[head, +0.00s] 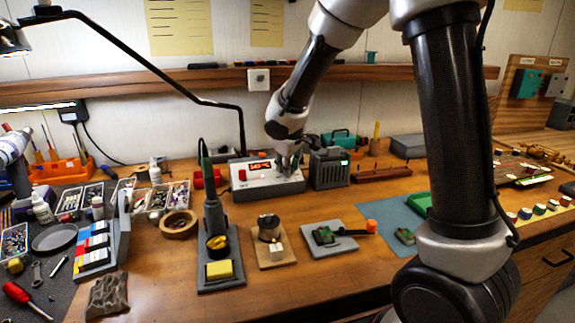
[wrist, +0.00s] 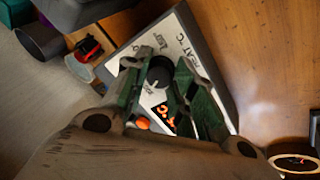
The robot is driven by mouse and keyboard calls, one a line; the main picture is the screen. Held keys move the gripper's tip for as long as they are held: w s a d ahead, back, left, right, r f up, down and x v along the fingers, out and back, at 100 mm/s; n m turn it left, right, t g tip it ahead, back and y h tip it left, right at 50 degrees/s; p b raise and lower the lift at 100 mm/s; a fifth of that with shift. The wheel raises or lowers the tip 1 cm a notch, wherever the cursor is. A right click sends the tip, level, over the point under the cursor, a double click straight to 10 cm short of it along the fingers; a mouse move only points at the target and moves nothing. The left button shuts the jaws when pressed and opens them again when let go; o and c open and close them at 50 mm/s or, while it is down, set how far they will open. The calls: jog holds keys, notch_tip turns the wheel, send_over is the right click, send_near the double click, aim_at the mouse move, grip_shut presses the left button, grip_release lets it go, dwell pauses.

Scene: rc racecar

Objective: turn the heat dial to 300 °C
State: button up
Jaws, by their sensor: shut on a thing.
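The heat station is a grey box with a light front panel (head: 258,184), standing on the bench near the wall. Its red lit display (head: 261,166) shows digits too small to read surely. In the wrist view the panel carries "HEAT °C" lettering (wrist: 197,62), and part of the orange display (wrist: 166,117) shows. The black heat dial (wrist: 160,71) sits between the fingers of my gripper (wrist: 159,82), which is shut on it. In the head view my gripper (head: 286,163) reaches down onto the panel's right part and hides the dial. The dial's pointer setting cannot be read.
A red object (head: 207,179) lies left of the station. A lamp arm (head: 170,67) passes above.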

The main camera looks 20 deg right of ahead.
dwell(0.4)
jog(key=o, duration=1.1)
jog(key=shift+c, duration=0.2)
jog(key=v, duration=1.2)
